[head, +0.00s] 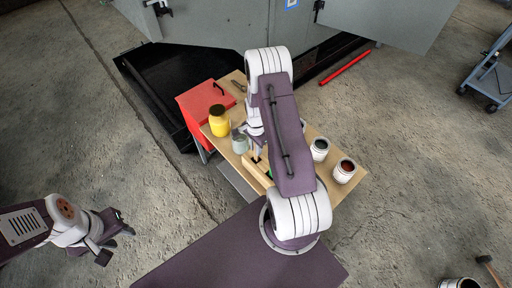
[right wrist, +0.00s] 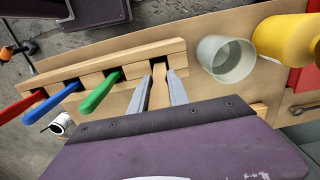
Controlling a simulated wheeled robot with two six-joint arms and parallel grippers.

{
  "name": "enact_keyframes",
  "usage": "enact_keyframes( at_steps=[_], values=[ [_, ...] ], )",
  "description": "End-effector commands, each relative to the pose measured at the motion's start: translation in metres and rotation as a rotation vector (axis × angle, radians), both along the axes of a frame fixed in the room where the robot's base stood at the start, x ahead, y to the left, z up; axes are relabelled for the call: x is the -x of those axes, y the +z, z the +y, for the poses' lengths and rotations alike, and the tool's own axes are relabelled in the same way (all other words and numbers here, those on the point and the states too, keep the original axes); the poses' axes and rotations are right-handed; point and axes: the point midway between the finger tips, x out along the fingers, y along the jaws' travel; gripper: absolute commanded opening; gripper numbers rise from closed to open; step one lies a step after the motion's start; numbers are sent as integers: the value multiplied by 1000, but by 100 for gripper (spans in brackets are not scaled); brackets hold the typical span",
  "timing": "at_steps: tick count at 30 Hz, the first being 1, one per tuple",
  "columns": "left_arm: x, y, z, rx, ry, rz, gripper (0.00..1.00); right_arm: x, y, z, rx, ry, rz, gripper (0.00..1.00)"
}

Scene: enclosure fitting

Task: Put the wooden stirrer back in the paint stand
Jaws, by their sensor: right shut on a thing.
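The wooden stirrer (right wrist: 160,92) is a pale flat stick between the two grey fingers of my right gripper (right wrist: 158,92), which is shut on it. Its far end lines up with the open slot at the right end of the wooden paint stand (right wrist: 105,72). I cannot tell whether it sits in that slot or just above it. Red (right wrist: 20,107), blue (right wrist: 50,103) and green (right wrist: 100,92) handles sit in the stand's other slots. In the head view my right arm hides most of the stand. My left gripper (head: 118,240) is open and empty, far left above the floor.
A grey-green cup (right wrist: 226,58) stands close to the stand's right end, beside a yellow jar (right wrist: 285,38). A wrench (right wrist: 305,107) and red toolbox (head: 205,102) are beyond. Paint cans (head: 320,149) (head: 344,171) stand on the table's right side.

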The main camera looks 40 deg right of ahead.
Motion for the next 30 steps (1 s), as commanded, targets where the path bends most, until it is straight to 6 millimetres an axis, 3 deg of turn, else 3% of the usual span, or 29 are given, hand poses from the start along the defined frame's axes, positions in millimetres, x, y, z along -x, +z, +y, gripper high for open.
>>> enact_keyframes(
  at_steps=[1,2,4,17,30],
  values=[
    [0,-3,0,0,0,0,38,0,-3,0,0,0,0,0],
    [0,-3,0,0,0,0,38,0,-3,0,0,0,0,24],
    [0,-2,0,0,0,0,38,0,-2,0,0,0,0,43],
    [0,-2,0,0,0,0,38,-1,7,0,1,0,-2,43],
    [0,-16,0,0,0,0,38,-1,99,0,2,0,-3,43]
  ],
)
